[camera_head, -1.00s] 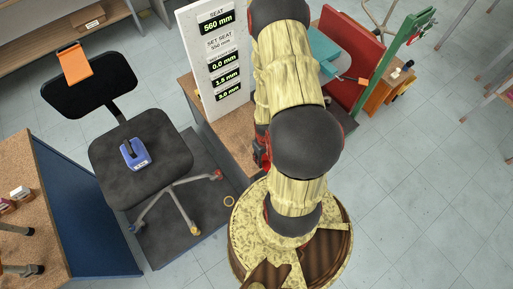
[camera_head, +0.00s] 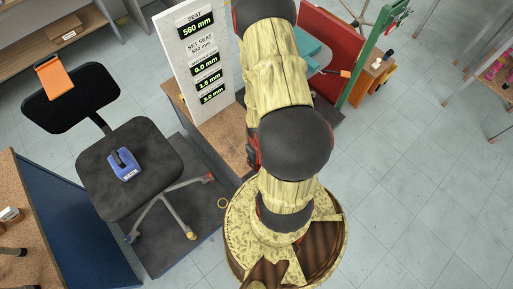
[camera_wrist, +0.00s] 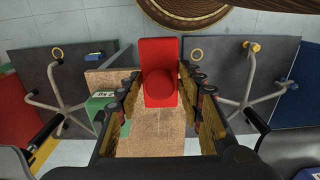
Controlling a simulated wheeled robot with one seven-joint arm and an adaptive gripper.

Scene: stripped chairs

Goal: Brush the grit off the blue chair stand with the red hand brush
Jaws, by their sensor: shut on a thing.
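The red hand brush (camera_wrist: 159,52) is in the middle of the wrist view, a red block with a round red knob. My gripper (camera_wrist: 160,78) is shut on it, fingers on both sides. Its bristles are hidden. In the head view my own arm hides gripper and brush. A dark platform (camera_head: 207,217) under a black chair (camera_head: 100,190) lies beside a dark blue panel (camera_head: 75,230). It also shows at the right of the wrist view (camera_wrist: 226,62). I cannot tell for sure that this is the blue chair stand. I make out no grit.
A blue device (camera_head: 124,166) sits on the black seat, and an orange piece (camera_head: 54,77) hangs on the backrest. A red panel (camera_head: 331,40) and green post (camera_head: 372,60) stand right.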

